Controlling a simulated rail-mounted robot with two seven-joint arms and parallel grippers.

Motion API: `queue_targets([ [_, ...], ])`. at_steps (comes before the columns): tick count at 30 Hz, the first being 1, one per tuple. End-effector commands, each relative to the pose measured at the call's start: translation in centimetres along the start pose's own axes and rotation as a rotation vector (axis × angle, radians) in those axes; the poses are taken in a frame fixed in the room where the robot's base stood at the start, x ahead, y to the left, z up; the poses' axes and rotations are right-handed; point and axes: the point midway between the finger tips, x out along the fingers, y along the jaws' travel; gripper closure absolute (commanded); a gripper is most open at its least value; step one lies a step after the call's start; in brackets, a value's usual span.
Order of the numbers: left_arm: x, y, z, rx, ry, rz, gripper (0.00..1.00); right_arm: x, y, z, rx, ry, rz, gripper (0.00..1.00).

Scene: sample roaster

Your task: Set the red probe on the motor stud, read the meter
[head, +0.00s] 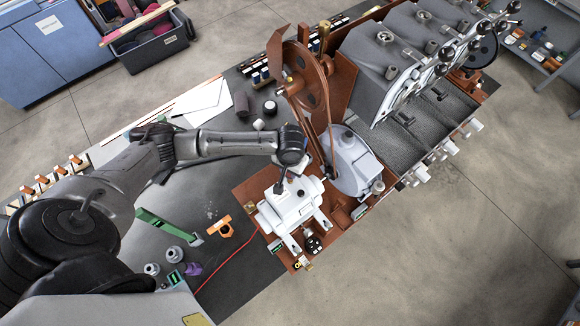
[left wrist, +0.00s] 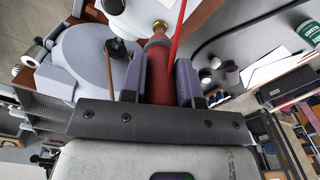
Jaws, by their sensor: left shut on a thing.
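In the left wrist view, my left gripper (left wrist: 161,74) is shut on the red probe (left wrist: 159,88), its purple-grey fingers on either side. The probe points up the picture at a round brass stud (left wrist: 160,25). The two look very close; I cannot tell whether they touch. In the head view, my left arm reaches over the white housing (head: 283,212) on the copper-brown base, and the probe is hard to make out. A thin red lead (head: 228,262) runs across the dark mat. A small green-faced device (head: 176,281), perhaps the meter, lies there; its reading is too small to tell. My right gripper is out of view.
The grey rounded casing (head: 352,170) and the belt wheel (head: 306,78) stand close right of my left arm. An orange bracket (head: 220,227) and a purple piece (head: 193,269) lie on the mat. White paper (head: 203,100) and dark cups are behind the arm.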

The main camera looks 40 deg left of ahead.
Motion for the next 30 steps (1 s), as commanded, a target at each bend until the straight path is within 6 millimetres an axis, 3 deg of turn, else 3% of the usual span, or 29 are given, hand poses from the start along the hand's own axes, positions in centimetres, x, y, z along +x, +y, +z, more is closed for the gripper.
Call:
queue_targets([
  [21, -5.5, 0.0, -0.1, 0.000, 0.001, 0.000, 0.95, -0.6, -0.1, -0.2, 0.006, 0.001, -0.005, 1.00],
  [30, -6.8, 0.0, 0.0, 0.000, 0.001, 0.000, 0.95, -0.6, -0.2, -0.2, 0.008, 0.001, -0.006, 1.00],
])
